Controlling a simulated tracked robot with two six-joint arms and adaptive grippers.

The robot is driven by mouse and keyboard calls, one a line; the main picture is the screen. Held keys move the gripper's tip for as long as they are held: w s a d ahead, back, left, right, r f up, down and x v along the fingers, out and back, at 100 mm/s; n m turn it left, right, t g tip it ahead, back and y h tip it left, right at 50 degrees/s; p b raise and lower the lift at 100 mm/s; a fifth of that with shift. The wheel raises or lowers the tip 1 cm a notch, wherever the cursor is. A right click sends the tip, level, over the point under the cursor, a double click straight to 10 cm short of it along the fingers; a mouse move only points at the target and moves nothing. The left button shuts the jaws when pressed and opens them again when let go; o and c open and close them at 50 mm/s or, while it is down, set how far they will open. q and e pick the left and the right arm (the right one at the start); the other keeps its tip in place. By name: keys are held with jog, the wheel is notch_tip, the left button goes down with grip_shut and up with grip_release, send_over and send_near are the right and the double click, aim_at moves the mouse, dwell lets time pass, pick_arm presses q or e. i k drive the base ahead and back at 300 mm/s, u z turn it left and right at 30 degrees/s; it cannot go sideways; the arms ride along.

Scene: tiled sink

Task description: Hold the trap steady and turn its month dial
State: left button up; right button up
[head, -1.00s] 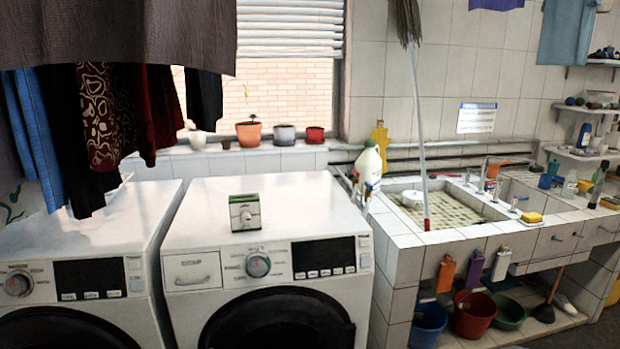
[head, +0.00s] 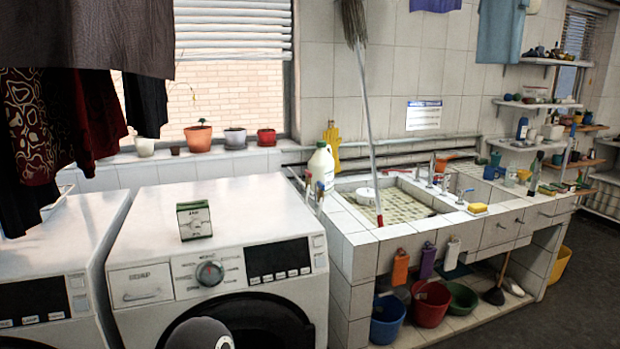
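A small white and green box (head: 195,221) with a round dial on its front stands upright on top of the right-hand washing machine (head: 255,205). It looks like the trap. A dark label strip with small light lettering is above the dial, too small to read surely. Nothing touches the box. Neither gripper shows in the head view. A dark grey rounded part comes in at the bottom edge in front of the machine's door; I cannot tell which part it is.
The machine top around the box is clear. A white bottle (head: 321,168) stands at the sink's left end. A tiled sink (head: 358,240) with a mop in it is to the right. Clothes (head: 50,130) hang at upper left. Flowerpots (head: 198,138) line the sill.

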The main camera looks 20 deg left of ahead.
aim_at(195, 223)
jog(key=z, duration=0.55)
jog(key=i, duration=3.4)
jog(key=u, duration=1.8)
jog(key=i, duration=0.25)
jog(key=u, duration=2)
jog(key=k, duration=0.3)
jog(key=u, duration=0.05)
